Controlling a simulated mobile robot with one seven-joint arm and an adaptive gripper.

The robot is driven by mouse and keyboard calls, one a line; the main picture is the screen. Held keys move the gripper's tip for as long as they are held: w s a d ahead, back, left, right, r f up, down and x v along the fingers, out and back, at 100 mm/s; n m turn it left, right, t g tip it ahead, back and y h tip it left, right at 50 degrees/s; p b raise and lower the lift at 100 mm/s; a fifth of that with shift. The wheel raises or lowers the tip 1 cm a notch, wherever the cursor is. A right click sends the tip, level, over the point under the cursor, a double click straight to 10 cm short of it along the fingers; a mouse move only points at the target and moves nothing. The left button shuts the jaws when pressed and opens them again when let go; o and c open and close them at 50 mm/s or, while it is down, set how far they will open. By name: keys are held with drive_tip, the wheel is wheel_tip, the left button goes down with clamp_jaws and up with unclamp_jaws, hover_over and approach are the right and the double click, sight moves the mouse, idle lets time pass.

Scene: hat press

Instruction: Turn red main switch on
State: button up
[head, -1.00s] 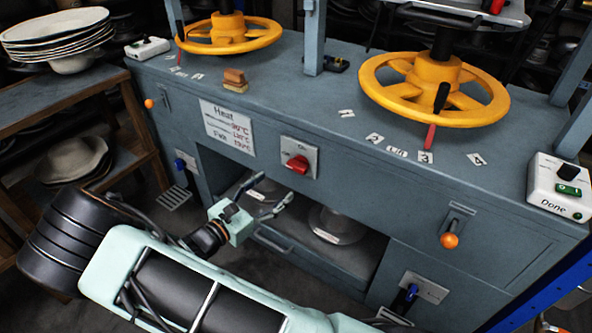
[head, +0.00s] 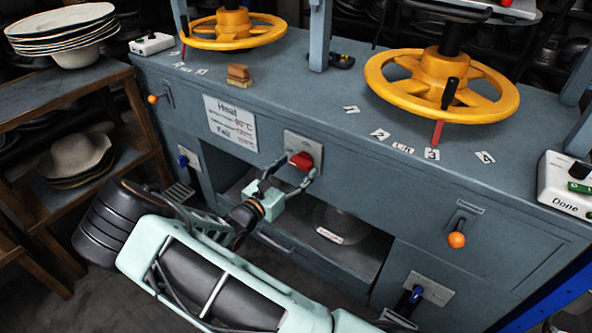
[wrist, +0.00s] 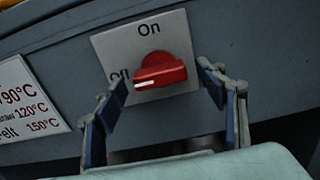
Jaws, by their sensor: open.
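The red main switch (head: 301,160) is a rotary knob on a grey plate on the front of the blue-grey press cabinet. In the wrist view, the red knob (wrist: 159,73) lies nearly level, its white mark at the left end beside "Off"; "On" is printed above. My gripper (head: 288,168) is open in front of the switch. In the wrist view, the fingers of my gripper (wrist: 160,90) stand left and right of the knob, the left tip close to its marked end. I cannot tell whether either finger touches it.
A white heat sign (head: 231,122) is left of the switch. Yellow handwheels (head: 395,97) stand on the cabinet top. An open shelf recess (head: 365,245) lies below the switch. An orange-knobbed lever (head: 456,240) is at the right. A wooden rack (head: 100,82) stands at the left.

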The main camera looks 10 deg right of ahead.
drive_tip(key=c, duration=1.2)
drive_tip(key=shift+o, duration=0.2)
drive_tip(key=shift+m, duration=0.3)
drive_tip(key=m, duration=1.2)
drive_tip(key=shift+f+m+b, duration=0.1)
drive_tip(key=shift+m+b, duration=0.2)
drive_tip(key=shift+b, duration=0.1)
drive_tip(key=m+b, duration=0.1)
drive_tip(key=m, duration=0.3)
drive_tip(key=shift+m+b, duration=0.3)
